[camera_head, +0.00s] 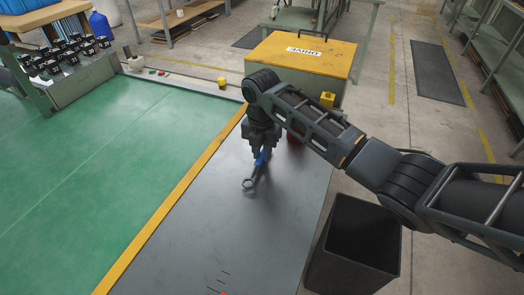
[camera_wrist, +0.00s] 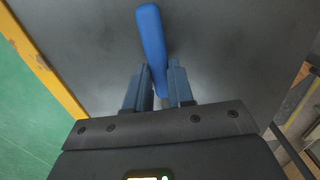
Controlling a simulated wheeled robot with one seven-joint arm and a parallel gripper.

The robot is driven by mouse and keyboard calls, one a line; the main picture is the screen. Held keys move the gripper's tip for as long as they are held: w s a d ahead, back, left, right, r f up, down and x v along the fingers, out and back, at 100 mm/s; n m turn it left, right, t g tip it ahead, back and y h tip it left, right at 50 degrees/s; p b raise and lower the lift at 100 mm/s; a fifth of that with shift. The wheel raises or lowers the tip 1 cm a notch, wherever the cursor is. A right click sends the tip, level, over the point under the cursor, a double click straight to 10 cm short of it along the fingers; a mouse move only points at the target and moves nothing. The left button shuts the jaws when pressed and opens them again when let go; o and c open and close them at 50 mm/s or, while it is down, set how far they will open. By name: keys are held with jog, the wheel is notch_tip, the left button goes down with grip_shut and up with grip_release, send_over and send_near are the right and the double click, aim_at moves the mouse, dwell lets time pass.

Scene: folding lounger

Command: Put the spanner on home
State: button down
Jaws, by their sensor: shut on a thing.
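The spanner (camera_head: 249,183) has a grey ring end and a blue handle. In the head view it hangs below my gripper (camera_head: 262,152), ring end toward the viewer, over the dark grey table top (camera_head: 215,215). In the wrist view the blue handle (camera_wrist: 152,38) runs between the two fingers of my gripper (camera_wrist: 160,72), which is shut on it. The ring end is out of the wrist view. I cannot tell the exact gap between spanner and table. I can read no label saying home; small dark and red marks (camera_head: 222,291) show at the table's near edge.
A yellow-topped cabinet (camera_head: 275,55) with a white sign stands behind the table. A red object (camera_head: 295,138) is partly hidden behind my arm. A black open bin (camera_head: 352,245) stands at the right. A yellow strip (camera_head: 165,220) borders the left edge.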

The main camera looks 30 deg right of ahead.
jog(key=shift+f+b, duration=0.35)
jog(key=shift+f, duration=0.2)
jog(key=c, duration=0.9)
grip_release()
notch_tip(320, 180, up, 8)
jog(key=shift+f, duration=0.1)
jog(key=shift+s, duration=0.15)
